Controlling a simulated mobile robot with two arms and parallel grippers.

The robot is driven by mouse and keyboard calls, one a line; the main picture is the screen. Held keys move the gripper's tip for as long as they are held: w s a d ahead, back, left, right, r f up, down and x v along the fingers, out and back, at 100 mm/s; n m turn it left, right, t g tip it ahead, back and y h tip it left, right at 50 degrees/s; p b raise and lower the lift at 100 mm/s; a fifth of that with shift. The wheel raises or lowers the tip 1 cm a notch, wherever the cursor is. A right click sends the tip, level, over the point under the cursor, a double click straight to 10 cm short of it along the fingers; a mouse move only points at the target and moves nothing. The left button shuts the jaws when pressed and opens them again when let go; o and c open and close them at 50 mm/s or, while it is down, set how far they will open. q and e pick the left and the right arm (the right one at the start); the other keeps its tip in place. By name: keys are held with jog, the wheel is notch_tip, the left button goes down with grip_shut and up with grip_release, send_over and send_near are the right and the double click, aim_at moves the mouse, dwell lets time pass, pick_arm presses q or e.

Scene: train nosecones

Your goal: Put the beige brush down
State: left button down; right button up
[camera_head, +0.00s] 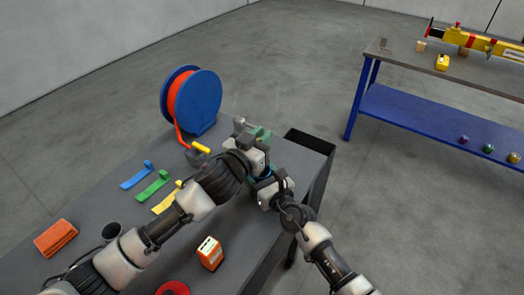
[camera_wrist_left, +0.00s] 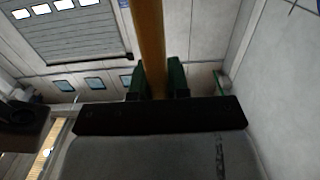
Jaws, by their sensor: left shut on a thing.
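My left gripper (camera_head: 262,134) is over the far end of the grey table (camera_head: 226,232), near the black bin. In the left wrist view its green fingers (camera_wrist_left: 157,80) are shut on a long brownish-yellow bar, which looks like the handle of the beige brush (camera_wrist_left: 148,40). The bar runs from between the fingers to the top of that view. The brush's head is not visible there, and I cannot make out the brush in the head view. My right arm comes in from the lower right and ends close beside the left wrist. Its fingers cannot be made out.
A blue reel with orange hose (camera_head: 190,100) stands left of the gripper, near a yellow-handled tool (camera_head: 201,148). A black bin (camera_head: 310,142) is at the table's end. Coloured strips (camera_head: 152,187), an orange cloth (camera_head: 55,238) and an orange box (camera_head: 210,253) lie nearer.

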pick_arm(q)
jog(key=shift+f, duration=2.3)
jog(key=shift+f, duration=0.1)
jog(key=c, duration=1.1)
grip_release()
jog(key=shift+s+a, duration=0.1)
jog(key=shift+s, duration=0.05)
jog(key=v, duration=0.7)
pick_arm(e)
jog(key=o, duration=1)
